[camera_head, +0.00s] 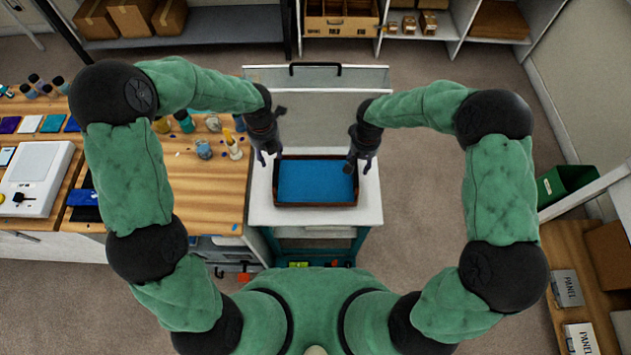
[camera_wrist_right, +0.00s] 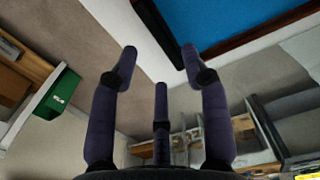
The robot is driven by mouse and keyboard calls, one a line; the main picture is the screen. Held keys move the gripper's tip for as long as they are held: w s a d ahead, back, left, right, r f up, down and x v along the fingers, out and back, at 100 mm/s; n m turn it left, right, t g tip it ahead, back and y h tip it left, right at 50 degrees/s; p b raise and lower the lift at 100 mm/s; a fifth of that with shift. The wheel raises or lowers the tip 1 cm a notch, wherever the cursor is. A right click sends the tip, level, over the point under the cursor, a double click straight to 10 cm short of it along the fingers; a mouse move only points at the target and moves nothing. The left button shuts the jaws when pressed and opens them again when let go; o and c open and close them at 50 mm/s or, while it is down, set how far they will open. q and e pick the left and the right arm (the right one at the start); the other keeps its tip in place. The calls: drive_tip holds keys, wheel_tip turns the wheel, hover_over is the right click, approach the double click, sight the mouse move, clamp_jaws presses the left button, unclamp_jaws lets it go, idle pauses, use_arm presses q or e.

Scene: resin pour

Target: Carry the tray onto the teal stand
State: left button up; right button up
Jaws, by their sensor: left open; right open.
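The tray (camera_head: 315,206) has a dark brown rim and a bright blue inside. It appears to lie flat on the white top of the teal stand (camera_head: 345,217), whose teal frame shows below. My left gripper (camera_head: 267,158) is open at the tray's far left corner. My right gripper (camera_head: 358,164) is open at the far right corner. In the right wrist view its spread fingers (camera_wrist_right: 160,52) hold nothing, with the tray's dark rim (camera_wrist_right: 262,35) just beyond them. I cannot tell whether any finger touches the rim.
A wooden workbench (camera_head: 215,190) with bottles, coloured cards and a white device (camera_head: 36,178) adjoins the stand's left side. A clear panel with a dark handle (camera_head: 316,68) stands behind it. A green bin (camera_head: 563,184) and shelves are at right. Floor right of the stand is clear.

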wheel_tip(320, 180, up, 5)
drive_tip(key=shift+r, duration=0.1)
idle(0.7)
